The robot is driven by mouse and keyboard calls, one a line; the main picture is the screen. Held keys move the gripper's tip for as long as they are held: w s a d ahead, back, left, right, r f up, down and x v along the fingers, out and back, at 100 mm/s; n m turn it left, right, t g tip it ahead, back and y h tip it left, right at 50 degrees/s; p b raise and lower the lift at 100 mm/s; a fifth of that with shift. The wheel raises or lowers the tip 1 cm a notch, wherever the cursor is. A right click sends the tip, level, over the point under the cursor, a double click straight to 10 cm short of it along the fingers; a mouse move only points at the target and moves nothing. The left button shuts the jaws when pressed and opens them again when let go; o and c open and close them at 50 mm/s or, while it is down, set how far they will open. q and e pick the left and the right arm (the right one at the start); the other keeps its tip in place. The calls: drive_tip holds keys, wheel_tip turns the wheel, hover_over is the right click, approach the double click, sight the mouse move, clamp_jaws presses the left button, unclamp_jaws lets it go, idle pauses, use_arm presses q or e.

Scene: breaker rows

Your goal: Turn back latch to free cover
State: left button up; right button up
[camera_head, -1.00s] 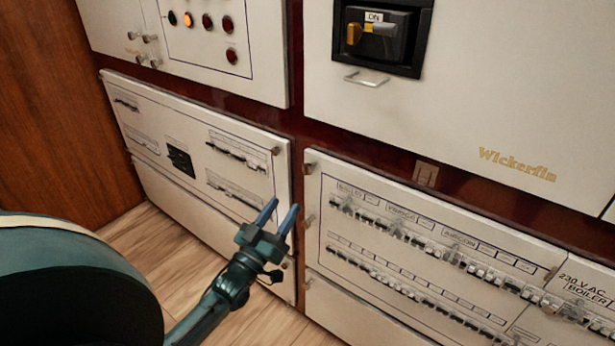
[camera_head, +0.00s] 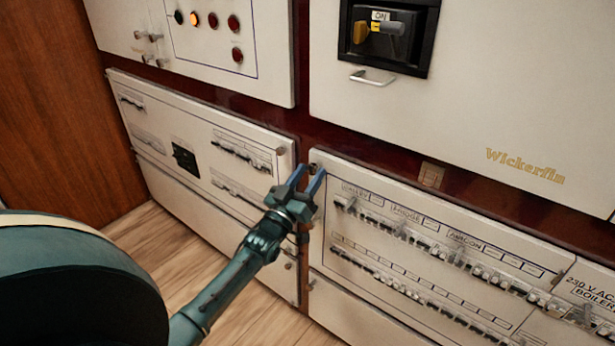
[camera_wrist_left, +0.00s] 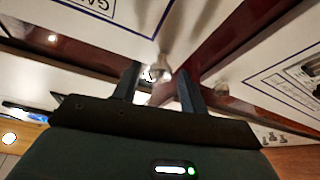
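My left gripper (camera_head: 310,172) is open, with its two blue fingers pointing up at the gap between the two lower panels. A small metal latch (camera_head: 313,167) at the top left corner of the right breaker cover (camera_head: 450,215) shows between its fingertips. In the left wrist view the latch (camera_wrist_left: 160,68) is a silvery knob between the two spread fingers (camera_wrist_left: 160,80); I cannot tell whether they touch it. My right gripper is in no view.
The left lower panel (camera_head: 225,130) has its own small knob (camera_head: 281,151) at the top right corner. Wooden floor (camera_head: 175,240) is clear at lower left.

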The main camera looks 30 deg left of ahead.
use_arm(q)
drive_tip(key=c, duration=0.8)
